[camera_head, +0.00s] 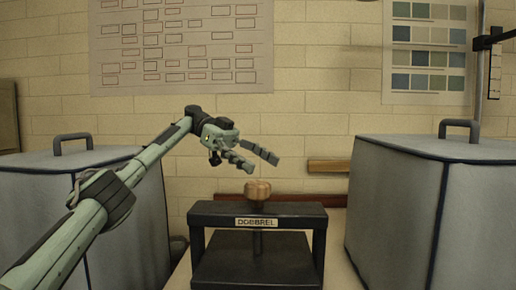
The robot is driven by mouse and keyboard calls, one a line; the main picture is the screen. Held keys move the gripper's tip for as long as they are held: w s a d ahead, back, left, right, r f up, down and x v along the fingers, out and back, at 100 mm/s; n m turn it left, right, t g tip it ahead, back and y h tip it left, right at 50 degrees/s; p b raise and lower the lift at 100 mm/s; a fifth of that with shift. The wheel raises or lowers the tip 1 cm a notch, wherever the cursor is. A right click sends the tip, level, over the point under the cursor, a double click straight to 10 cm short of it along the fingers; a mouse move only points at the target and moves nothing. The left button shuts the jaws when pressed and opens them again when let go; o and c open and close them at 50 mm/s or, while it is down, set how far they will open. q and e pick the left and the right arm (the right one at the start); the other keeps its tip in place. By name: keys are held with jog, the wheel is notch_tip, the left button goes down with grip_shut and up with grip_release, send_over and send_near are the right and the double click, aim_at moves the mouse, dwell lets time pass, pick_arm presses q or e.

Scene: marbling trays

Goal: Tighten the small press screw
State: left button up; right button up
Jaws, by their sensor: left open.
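The small press (290,222) is a black frame with a label on its top bar, standing in the lower middle of the head view. Its screw has a brown, wooden-looking knob (257,189) on top of the bar, and a dark shaft (257,242) shows below the bar. My left gripper (260,163) is open and empty, above the knob and a little to its left. Its two fingers point right and slightly down, with a gap between fingertips and knob. My right gripper is not in view.
A large grey lidded box (395,215) with a top handle stands at the right. Another grey box (30,205) stands at the left, partly behind my left arm. A brick wall with charts (180,50) is behind. A wooden strip (328,166) runs behind the press.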

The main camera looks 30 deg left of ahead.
aim_at(258, 183)
pick_arm(q)
jog(key=shift+r, duration=1.8)
jog(key=shift+f, duration=0.1)
jog(key=shift+c, duration=0.3)
